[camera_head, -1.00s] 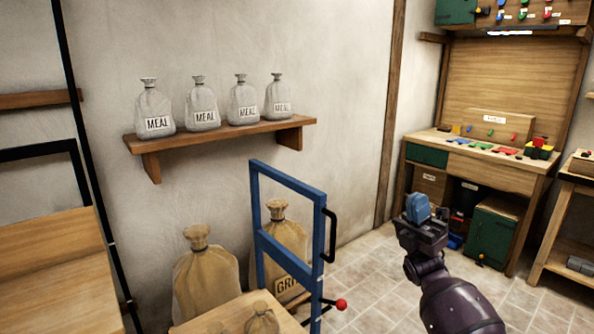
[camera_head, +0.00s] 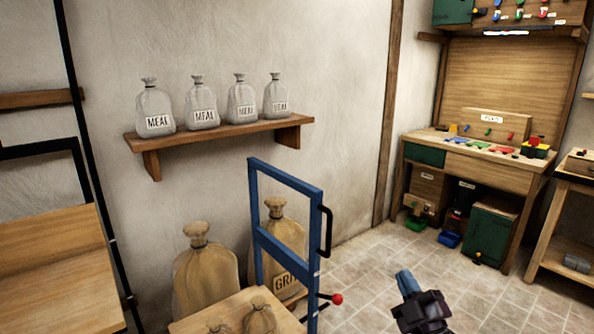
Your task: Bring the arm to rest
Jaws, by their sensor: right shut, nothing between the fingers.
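My right gripper (camera_head: 405,284) shows at the bottom of the head view, right of the middle. Its blue fingers are together with nothing between them. It is over the tiled floor, to the right of a blue-framed cart (camera_head: 314,235) and apart from it. Most of my right arm is below the picture edge. My left gripper does not show.
Several meal sacks (camera_head: 203,100) stand on a wall shelf (camera_head: 220,137). Large grain sacks (camera_head: 205,273) stand behind the cart. A workbench (camera_head: 480,158) with coloured parts is at the back right. Tiled floor (camera_head: 375,262) is clear between cart and bench.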

